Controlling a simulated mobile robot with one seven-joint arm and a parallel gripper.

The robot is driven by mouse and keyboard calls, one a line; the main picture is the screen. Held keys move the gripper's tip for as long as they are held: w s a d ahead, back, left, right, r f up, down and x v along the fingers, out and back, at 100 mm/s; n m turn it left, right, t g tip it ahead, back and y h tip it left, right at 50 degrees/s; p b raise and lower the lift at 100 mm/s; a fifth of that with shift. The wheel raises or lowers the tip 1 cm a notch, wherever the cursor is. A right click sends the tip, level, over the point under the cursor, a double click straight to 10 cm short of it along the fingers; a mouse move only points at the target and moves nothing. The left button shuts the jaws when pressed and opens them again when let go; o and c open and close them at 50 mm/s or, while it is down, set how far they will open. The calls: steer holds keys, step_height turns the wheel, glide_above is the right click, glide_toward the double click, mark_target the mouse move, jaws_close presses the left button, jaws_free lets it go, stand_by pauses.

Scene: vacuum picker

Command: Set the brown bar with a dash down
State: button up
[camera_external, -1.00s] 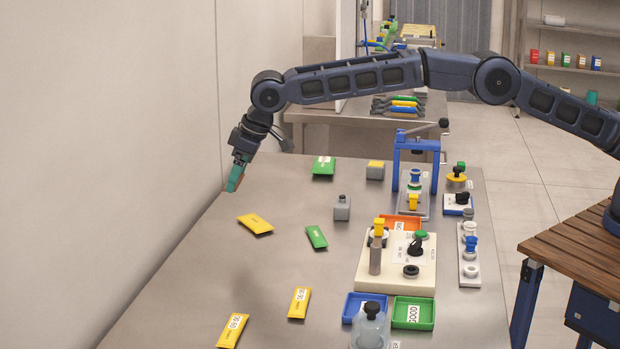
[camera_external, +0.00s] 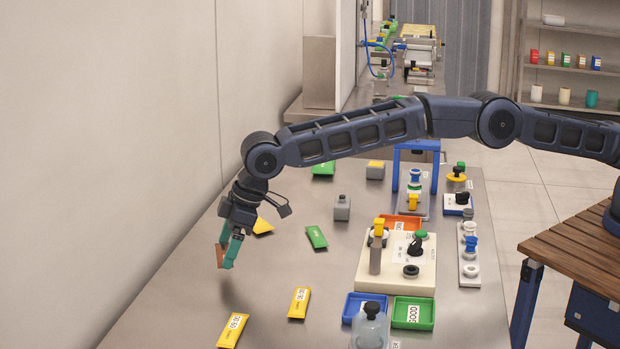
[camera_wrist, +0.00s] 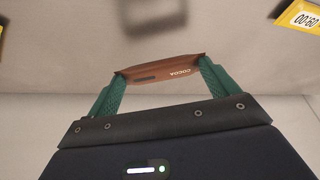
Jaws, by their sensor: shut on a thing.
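The brown bar (camera_wrist: 160,70) is a flat wrapped bar printed "COCOA" with a dark dash mark on it. My gripper (camera_wrist: 158,82) is shut on it, with a green finger at each end of the bar in the wrist view. In the external view the brown bar (camera_external: 221,252) hangs between the green fingers of my gripper (camera_external: 227,250), tilted, above the left part of the metal table (camera_external: 270,265). A dark shadow lies on the table below it. The bar looks clear of the table.
Yellow packets (camera_external: 233,330) (camera_external: 299,303) lie nearer the front, a green packet (camera_external: 316,237) to the right, and a yellow packet (camera_external: 263,226) partly behind my gripper. A cream fixture (camera_external: 396,280) and blue (camera_external: 352,304) and green (camera_external: 428,312) trays stand farther right. Bare table surrounds the shadow.

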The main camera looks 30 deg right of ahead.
steer(key=shift+f, duration=1.9)
steer(key=o, duration=0.8)
steer(key=shift+f, duration=0.1)
steer(key=shift+d+r, duration=0.15)
steer(key=shift+r, duration=0.55)
steer(key=v, duration=1)
steer(key=shift+s+d+r, duration=0.2)
steer(key=shift+d+r, duration=0.1)
